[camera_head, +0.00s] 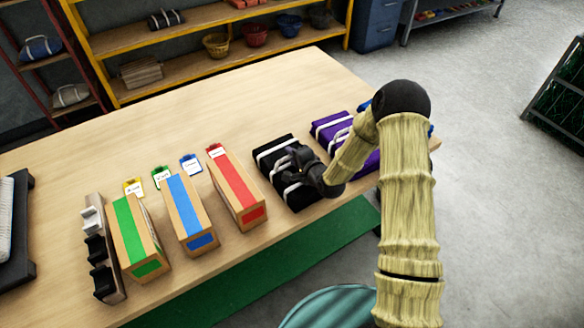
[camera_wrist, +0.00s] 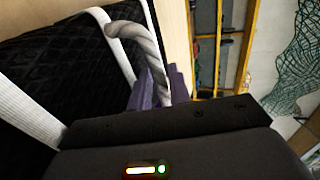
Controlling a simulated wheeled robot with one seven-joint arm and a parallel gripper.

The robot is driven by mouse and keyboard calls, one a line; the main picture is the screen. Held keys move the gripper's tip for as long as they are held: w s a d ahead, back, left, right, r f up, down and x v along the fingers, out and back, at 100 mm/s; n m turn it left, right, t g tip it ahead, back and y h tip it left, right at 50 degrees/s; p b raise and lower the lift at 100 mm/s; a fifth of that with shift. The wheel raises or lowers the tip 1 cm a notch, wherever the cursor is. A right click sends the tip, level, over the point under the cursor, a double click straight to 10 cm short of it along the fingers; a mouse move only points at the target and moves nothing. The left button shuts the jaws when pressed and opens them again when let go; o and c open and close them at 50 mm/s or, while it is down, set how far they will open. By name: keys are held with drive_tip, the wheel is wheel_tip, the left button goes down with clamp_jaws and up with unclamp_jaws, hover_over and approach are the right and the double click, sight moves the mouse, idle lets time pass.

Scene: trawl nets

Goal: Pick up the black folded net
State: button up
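The black folded net (camera_head: 272,151) lies on the wooden table with white straps around it. In the wrist view the black net (camera_wrist: 55,75) fills the left side, with white straps and a grey rope handle (camera_wrist: 148,45) standing up from it. My gripper (camera_head: 296,163) is over the black net, at its handle, and hides part of it.
A purple folded net (camera_head: 328,128) lies just right of the black one, partly behind my arm. Boxes with red (camera_head: 236,187), blue (camera_head: 184,208) and green (camera_head: 137,237) stripes stand to the left. The table (camera_head: 150,150) behind them is mostly clear. A yellow shelf (camera_head: 180,70) stands beyond.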

drive_tip(key=shift+w+a, duration=0.1)
idle(0.4)
drive_tip(key=shift+c, duration=1.1)
drive_tip(key=shift+d, duration=0.25)
clamp_jaws()
drive_tip(key=shift+a, duration=0.35)
drive_tip(key=shift+d, duration=0.2)
drive_tip(key=shift+r, duration=0.15)
